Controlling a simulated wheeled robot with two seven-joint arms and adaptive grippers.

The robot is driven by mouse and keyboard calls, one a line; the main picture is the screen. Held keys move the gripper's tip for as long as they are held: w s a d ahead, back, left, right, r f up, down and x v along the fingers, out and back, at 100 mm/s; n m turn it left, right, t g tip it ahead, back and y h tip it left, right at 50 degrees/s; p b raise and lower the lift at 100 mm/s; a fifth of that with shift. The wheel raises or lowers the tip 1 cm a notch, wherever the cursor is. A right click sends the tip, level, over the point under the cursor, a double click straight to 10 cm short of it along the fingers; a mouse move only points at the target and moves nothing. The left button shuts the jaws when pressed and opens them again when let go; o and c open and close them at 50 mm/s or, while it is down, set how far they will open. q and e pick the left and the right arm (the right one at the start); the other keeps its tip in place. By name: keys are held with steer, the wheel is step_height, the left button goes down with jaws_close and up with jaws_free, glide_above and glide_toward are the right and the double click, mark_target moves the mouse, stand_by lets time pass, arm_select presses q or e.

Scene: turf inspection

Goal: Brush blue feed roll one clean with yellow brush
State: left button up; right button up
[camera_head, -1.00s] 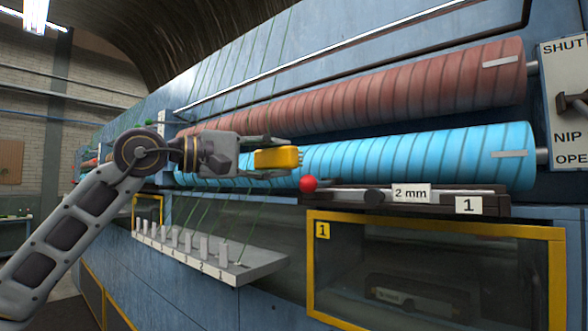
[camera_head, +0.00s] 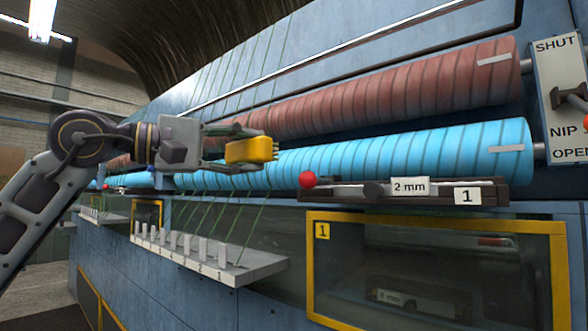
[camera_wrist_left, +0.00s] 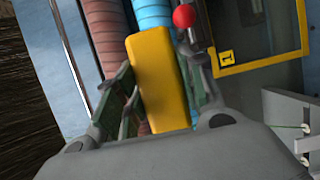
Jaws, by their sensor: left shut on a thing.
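The blue feed roll one (camera_head: 400,156) lies lengthwise on the machine, below a red-brown roll (camera_head: 400,98). My left gripper (camera_head: 232,148) is shut on the yellow brush (camera_head: 250,149), in front of the left part of the blue roll. The brush's bristle side points right along the roll; I cannot tell whether the bristles touch it. In the left wrist view the brush (camera_wrist_left: 158,82) sits between the fingers, with the blue roll (camera_wrist_left: 156,14) beyond it. My right gripper is not in view.
A ledge with a red knob (camera_head: 306,180) and "2 mm" and "1" labels juts out below the blue roll. A shelf with several white pegs (camera_head: 240,268) and green yarns sits lower left. A yellow-framed window (camera_head: 440,222) is below. A nip lever panel (camera_head: 562,100) is at right.

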arm_select(q)
steer(key=shift+s+a, duration=0.65)
steer(key=shift+s, duration=0.15)
steer(key=shift+s+a+b, duration=0.5)
steer(key=shift+s+b, duration=0.05)
steer(key=shift+s, duration=0.2)
steer(key=shift+s+a+b, duration=0.3)
steer(key=shift+s+a, duration=0.4)
steer(key=shift+s, duration=0.2)
steer(key=s+a, duration=0.1)
steer(key=s, duration=0.1)
steer(key=s+a+b, duration=0.1)
steer(key=s, duration=0.1)
steer(key=shift+a, duration=0.4)
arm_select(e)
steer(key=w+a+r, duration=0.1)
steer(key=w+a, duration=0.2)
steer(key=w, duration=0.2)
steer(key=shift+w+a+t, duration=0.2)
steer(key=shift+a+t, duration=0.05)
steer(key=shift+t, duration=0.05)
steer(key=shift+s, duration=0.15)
